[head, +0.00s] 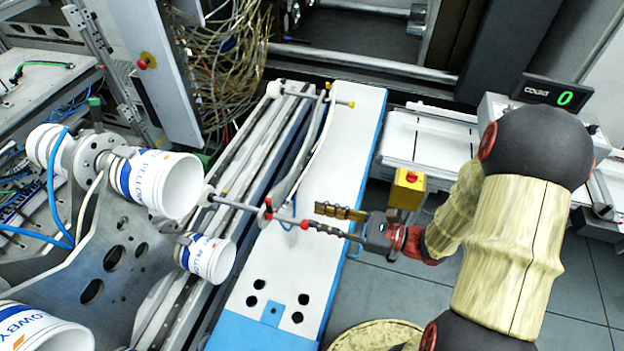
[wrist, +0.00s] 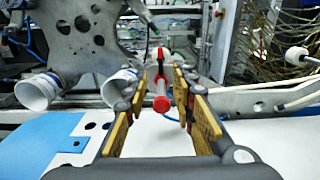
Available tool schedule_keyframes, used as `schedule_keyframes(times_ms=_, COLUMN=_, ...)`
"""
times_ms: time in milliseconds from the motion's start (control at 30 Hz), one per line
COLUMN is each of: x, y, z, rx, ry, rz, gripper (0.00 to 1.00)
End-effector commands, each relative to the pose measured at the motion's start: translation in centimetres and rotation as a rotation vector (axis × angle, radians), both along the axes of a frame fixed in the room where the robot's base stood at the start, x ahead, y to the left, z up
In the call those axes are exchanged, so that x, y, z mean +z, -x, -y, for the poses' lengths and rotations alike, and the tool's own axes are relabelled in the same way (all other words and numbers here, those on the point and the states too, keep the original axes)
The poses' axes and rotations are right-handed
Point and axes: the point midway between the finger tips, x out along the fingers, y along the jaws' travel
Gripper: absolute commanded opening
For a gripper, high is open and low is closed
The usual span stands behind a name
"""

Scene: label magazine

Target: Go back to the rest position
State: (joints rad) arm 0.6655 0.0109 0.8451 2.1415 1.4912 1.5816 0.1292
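My gripper (head: 318,218) is out over the white and blue panel in the head view, at the end of my arm, which comes in from the right. In the wrist view its two fingers (wrist: 160,98) with yellow-brown pads stand apart. A rod with red ends (wrist: 161,92) shows in the gap between them. The pads look clear of it on both sides, and I see nothing gripped. In the head view the rod (head: 238,206) runs from the machine on the left towards my fingertips. Whether a finger touches it there I cannot tell.
White printed cups (head: 165,183) sit on a grey metal plate (head: 118,240) at left. The white and blue panel (head: 345,135) lies below my gripper. A yellow box with a red button (head: 407,188) and a scale display (head: 545,92) stand near my arm. Grey floor (head: 390,295) is clear at front.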

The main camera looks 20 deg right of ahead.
Motion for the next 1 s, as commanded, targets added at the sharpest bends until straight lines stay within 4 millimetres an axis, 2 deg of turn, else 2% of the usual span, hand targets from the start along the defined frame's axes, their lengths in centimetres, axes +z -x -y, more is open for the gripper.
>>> schedule_keyframes(times_ms=200, x=0.1, y=0.1, z=-0.2, rx=0.012, ry=0.01, rz=0.004, gripper=0.26)
schedule_keyframes(times_ms=333, x=1.3, y=1.5, z=-2.4, rx=0.137, ry=0.111, rz=0.049, gripper=0.26)
schedule_keyframes(times_ms=433, x=2.5, y=4.3, z=-5.0, rx=0.332, ry=0.288, rz=0.124, gripper=0.26)
schedule_keyframes(times_ms=500, x=3.1, y=6.9, z=-6.3, rx=0.492, ry=0.453, rz=0.197, gripper=0.26)
schedule_keyframes(times_ms=567, x=3.3, y=9.0, z=-6.8, rx=0.625, ry=0.606, rz=0.271, gripper=0.26)
schedule_keyframes(times_ms=700, x=4.0, y=12.5, z=-5.3, rx=0.891, ry=0.983, rz=0.464, gripper=0.26)
schedule_keyframes(times_ms=767, x=4.7, y=13.3, z=-4.0, rx=0.983, ry=1.152, rz=0.559, gripper=0.26)
schedule_keyframes(times_ms=867, x=6.6, y=13.5, z=-1.4, rx=1.105, ry=1.434, rz=0.723, gripper=0.26)
schedule_keyframes(times_ms=1000, x=10.5, y=12.7, z=1.6, rx=1.194, ry=1.772, rz=0.929, gripper=0.26)
